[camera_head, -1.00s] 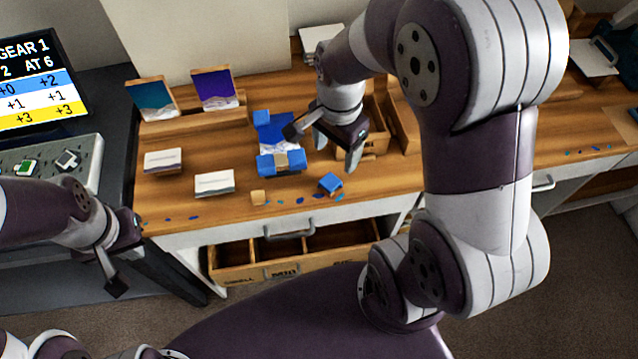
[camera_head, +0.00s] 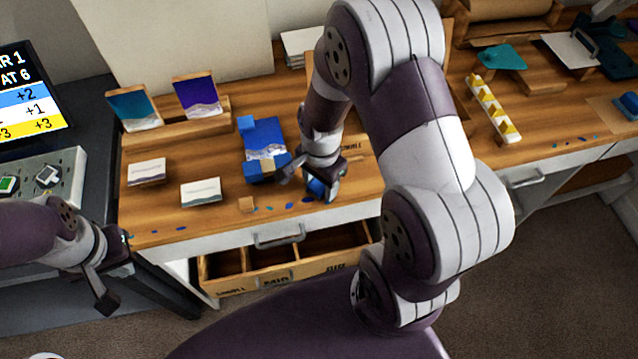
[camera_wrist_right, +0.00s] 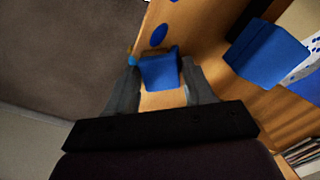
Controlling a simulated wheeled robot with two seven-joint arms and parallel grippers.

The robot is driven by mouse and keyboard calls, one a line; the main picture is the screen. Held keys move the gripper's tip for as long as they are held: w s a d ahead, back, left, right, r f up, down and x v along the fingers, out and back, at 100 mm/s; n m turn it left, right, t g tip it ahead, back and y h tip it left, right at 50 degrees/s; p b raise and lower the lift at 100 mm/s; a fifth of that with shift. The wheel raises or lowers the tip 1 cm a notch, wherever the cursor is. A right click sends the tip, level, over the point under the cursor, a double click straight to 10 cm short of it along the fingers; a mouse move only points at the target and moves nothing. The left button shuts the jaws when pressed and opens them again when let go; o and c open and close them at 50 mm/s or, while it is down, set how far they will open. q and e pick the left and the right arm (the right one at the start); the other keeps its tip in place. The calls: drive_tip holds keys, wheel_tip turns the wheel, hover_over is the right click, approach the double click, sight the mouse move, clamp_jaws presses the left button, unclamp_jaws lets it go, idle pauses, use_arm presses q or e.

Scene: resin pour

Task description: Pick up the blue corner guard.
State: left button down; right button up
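A small blue corner guard (camera_head: 317,187) lies near the front edge of the wooden desk, partly hidden by my right gripper (camera_head: 322,190). The right wrist view shows the blue guard (camera_wrist_right: 159,72) between the tips of my right gripper (camera_wrist_right: 160,68). The fingers stand apart on either side of it, with a narrow gap visible on each side. Other blue guards sit on the corners of a blue and white panel (camera_head: 264,138) to the left. One blue block (camera_wrist_right: 266,52) shows at the upper right of the wrist view. My left gripper (camera_head: 112,272) is open and empty, left of the desk.
An open drawer with compartments (camera_head: 290,277) juts out below the desk front. A strip with yellow pieces (camera_head: 494,110) lies at right.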

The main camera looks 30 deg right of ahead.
drive_tip(key=c, duration=0.6)
